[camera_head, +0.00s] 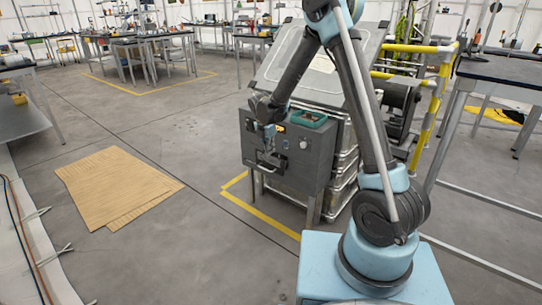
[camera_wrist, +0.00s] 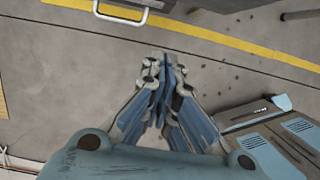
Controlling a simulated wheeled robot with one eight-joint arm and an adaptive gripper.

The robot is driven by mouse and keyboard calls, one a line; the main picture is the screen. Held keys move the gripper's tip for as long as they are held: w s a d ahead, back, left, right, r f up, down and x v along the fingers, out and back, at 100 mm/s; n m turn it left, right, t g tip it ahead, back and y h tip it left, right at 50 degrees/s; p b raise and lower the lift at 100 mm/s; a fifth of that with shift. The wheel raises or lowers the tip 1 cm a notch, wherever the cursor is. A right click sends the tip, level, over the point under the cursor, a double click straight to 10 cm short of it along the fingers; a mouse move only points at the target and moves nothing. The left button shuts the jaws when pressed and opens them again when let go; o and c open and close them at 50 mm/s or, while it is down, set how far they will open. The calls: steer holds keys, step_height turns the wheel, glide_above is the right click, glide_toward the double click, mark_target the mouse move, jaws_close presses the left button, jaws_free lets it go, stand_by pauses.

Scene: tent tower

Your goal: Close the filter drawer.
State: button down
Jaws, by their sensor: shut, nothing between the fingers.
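The grey cabinet (camera_head: 312,170) stands right of centre in the head view. Its front has a dark recess with a handle (camera_head: 281,163), which I take to be the filter drawer; how far it is out cannot be told. My gripper (camera_head: 266,160) is in front of this face, at its left part, and hides some of it. In the wrist view my gripper (camera_wrist: 164,60) is shut and empty, fingers pointing up the picture. A pale U-shaped handle (camera_wrist: 122,15) shows at the top edge, beyond and left of the fingertips, apart from them.
A green tray (camera_head: 308,118) sits on the cabinet top. Stacked metal cases (camera_head: 345,165) stand behind. A yellow floor line (camera_head: 262,216) runs around the cabinet. Cardboard sheets (camera_head: 115,183) lie flat on the floor at left. The floor between is clear. A yellow railing (camera_head: 432,110) stands at right.

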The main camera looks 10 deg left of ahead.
steer(key=s+a+f+t+h, duration=0.25)
steer(key=a+f+t, duration=0.2)
steer(key=a, duration=0.25)
glide_toward(273, 162)
steer(key=shift+t+h, duration=0.25)
steer(key=shift+t, duration=0.2)
steer(key=shift+s+f+x, duration=0.15)
steer(key=shift+x, duration=0.9)
steer(key=shift+s+f+x, duration=0.15)
steer(key=shift+s+x, duration=0.05)
steer(key=shift+x, duration=0.9)
